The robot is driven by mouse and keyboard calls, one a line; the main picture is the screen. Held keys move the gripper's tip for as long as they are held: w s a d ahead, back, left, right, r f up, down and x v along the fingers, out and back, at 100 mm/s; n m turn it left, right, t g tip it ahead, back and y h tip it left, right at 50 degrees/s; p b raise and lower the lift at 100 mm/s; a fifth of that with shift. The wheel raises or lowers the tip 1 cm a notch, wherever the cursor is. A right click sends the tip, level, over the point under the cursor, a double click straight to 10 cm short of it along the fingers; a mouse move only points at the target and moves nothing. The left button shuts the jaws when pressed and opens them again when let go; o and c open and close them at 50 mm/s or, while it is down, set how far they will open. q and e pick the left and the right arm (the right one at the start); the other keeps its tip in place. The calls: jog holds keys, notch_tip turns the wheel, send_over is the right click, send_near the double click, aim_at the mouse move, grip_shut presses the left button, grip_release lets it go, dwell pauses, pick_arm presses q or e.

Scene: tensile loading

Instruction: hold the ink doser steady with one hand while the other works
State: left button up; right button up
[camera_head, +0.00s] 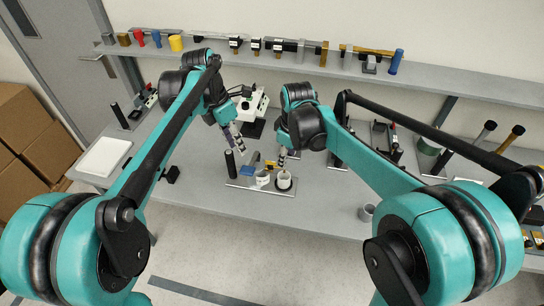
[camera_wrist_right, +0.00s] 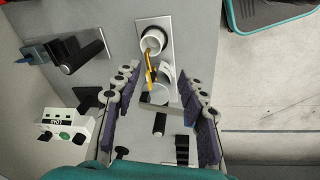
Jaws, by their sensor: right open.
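A small metal plate (camera_head: 250,184) on the bench carries a blue item (camera_head: 246,170) and two pale cups, the left one (camera_head: 262,177) and the right one (camera_head: 284,180). Both cups show in the right wrist view, one (camera_wrist_right: 151,46) beyond the other (camera_wrist_right: 164,90), with a yellow part (camera_wrist_right: 150,62) between them. I cannot tell which item is the ink doser. My right gripper (camera_head: 283,157) is just above the right cup; in its wrist view (camera_wrist_right: 162,100) the fingers are spread with nothing between the pads. My left gripper (camera_head: 236,145) hangs left of the plate, its opening unclear.
A black cylinder (camera_head: 230,163) stands at the plate's left. A white device (camera_head: 252,106) stands behind. A crowded shelf (camera_head: 210,52) runs along the wall.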

aim_at(272, 166)
jog(key=w+a+f+n, duration=0.1)
jog(key=w+f, duration=0.1)
jog(key=w+a+f+n+g, duration=0.1)
jog(key=w+f, duration=0.1)
jog(key=f, duration=0.1)
jog(key=w+a+f+n+g, duration=0.1)
jog(key=w+a+f+n, duration=0.1)
jog(key=shift+w+a+f, duration=0.1)
jog(key=shift+f, duration=4)
grip_shut()
